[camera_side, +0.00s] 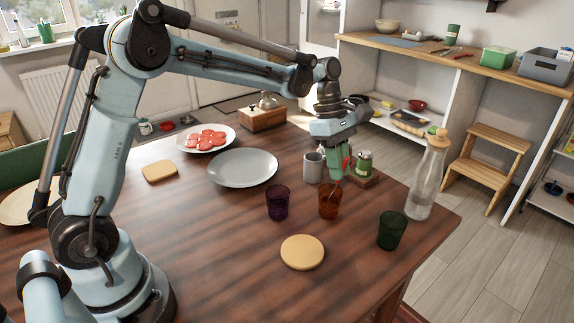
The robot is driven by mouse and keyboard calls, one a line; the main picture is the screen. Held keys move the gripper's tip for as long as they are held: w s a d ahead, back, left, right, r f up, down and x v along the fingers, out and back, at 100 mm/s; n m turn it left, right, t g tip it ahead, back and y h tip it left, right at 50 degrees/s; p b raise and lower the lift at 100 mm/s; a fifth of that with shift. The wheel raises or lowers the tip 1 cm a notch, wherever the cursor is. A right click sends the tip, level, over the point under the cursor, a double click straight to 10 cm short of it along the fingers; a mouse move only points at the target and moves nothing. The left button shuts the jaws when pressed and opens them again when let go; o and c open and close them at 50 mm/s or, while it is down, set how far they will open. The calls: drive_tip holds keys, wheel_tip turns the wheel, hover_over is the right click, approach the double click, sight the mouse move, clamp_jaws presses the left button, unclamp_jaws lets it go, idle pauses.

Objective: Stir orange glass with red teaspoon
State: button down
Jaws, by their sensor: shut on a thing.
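The orange glass (329,201) stands upright on the wooden table, between a purple glass and a green glass. My gripper (342,172) is above and slightly right of it, pointing down. It is shut on the red teaspoon (347,163), whose red handle shows at the fingers. A thin part of the spoon seems to reach down toward the orange glass's mouth. I cannot tell whether its tip is inside the glass.
Near the orange glass stand a purple glass (278,203), a green glass (392,230), a grey mug (313,167), a green tin (364,163) and a tall corked bottle (428,180). A round tan coaster (302,252) lies in front. A grey plate (242,168) lies behind left.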

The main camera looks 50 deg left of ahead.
sight(347, 157)
drive_tip(key=shift+w+d+r, duration=0.1)
drive_tip(key=shift+d+r, duration=0.1)
drive_tip(key=shift+r, duration=0.9)
drive_tip(key=shift+w+d+r, duration=0.1)
drive_tip(key=shift+d+r, duration=0.1)
drive_tip(key=shift+r, duration=0.9)
drive_tip(key=shift+r, duration=0.1)
drive_tip(key=shift+r, duration=2.4)
